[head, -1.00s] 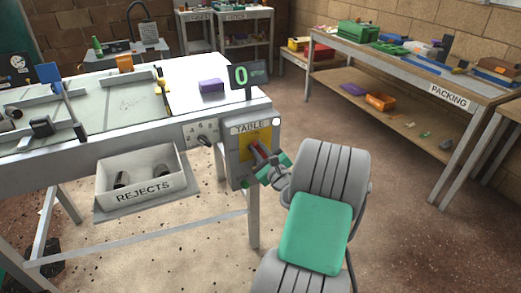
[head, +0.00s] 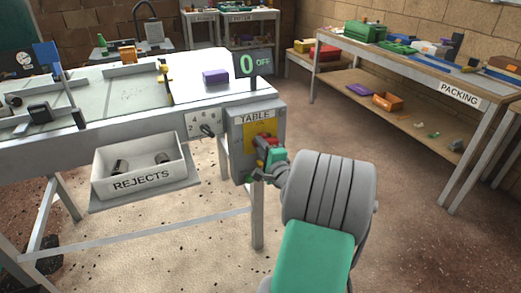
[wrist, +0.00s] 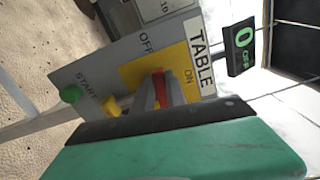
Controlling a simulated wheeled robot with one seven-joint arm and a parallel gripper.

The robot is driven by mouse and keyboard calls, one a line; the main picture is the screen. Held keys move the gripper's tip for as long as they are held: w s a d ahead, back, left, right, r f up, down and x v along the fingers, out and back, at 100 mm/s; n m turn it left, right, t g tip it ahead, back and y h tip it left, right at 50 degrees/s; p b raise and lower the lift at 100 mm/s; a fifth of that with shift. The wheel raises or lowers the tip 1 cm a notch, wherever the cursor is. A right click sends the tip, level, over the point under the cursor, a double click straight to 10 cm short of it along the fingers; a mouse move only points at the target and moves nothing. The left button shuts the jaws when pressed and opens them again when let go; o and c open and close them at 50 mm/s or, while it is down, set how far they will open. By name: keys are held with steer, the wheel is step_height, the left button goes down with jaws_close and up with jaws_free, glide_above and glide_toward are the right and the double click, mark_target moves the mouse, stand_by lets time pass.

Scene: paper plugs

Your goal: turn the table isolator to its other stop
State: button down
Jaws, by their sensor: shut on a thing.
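The table isolator is a red handle (head: 265,140) on a yellow plate (head: 251,136), set in a grey box (head: 241,160) labelled TABLE at the table's front right corner. My gripper (head: 268,156) is shut on the red handle. In the wrist view the red handle (wrist: 159,88) shows between the grey fingers, with ON and OFF printed near the yellow plate (wrist: 134,73). My gripper hides part of the handle, so its exact angle is hard to tell. A display (head: 253,65) above the box reads 0 OFF.
A green START button (wrist: 71,94) and a yellow knob (wrist: 111,106) sit on the same box. A numbered dial (head: 207,129) is left of it. A REJECTS bin (head: 140,178) hangs below the table's front. The packing bench (head: 400,70) stands right, with open floor between.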

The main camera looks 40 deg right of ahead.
steer(key=shift+f+n+b, duration=0.25)
steer(key=shift+n+b, duration=0.2)
steer(key=shift+n, duration=0.45)
steer(key=c, duration=1.4)
jaws_free()
steer(key=shift+o, duration=0.2)
steer(key=v, duration=0.7)
steer(key=shift+s, duration=0.4)
steer(key=shift+s+a, duration=0.1)
